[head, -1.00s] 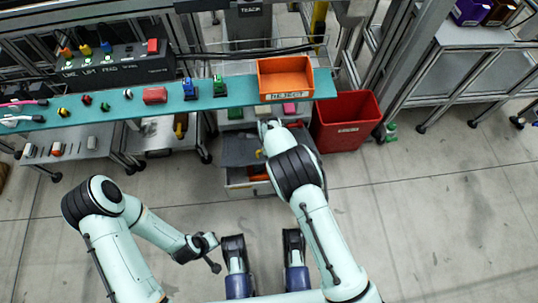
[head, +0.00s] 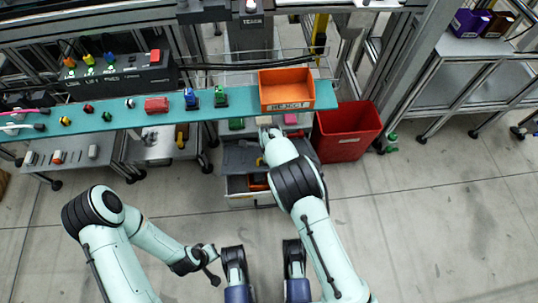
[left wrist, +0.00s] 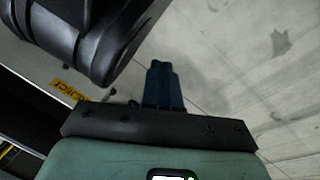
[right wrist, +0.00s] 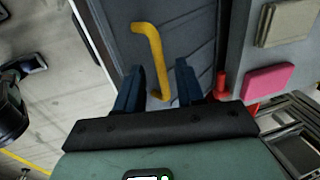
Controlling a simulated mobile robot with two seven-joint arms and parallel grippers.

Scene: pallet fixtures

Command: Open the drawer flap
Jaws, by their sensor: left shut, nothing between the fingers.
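The grey drawer flap (right wrist: 190,35) with its bent yellow handle (right wrist: 153,55) fills the middle of the right wrist view. In the head view the flap (head: 240,158) is partly hidden by my right arm. My right gripper (right wrist: 158,85) is open, its two dark blue fingers on either side of the handle's lower end; I cannot tell whether they touch it. In the head view the right fingertips are hard to make out. My left gripper (left wrist: 161,75) is shut and empty, over bare floor, well away from the flap.
A teal shelf (head: 120,128) with small parts and an orange reject bin (head: 287,90) runs above the drawer unit. A red bin (head: 347,132) stands just right of the unit. An orange item (head: 257,181) shows below the flap. Open floor lies in front.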

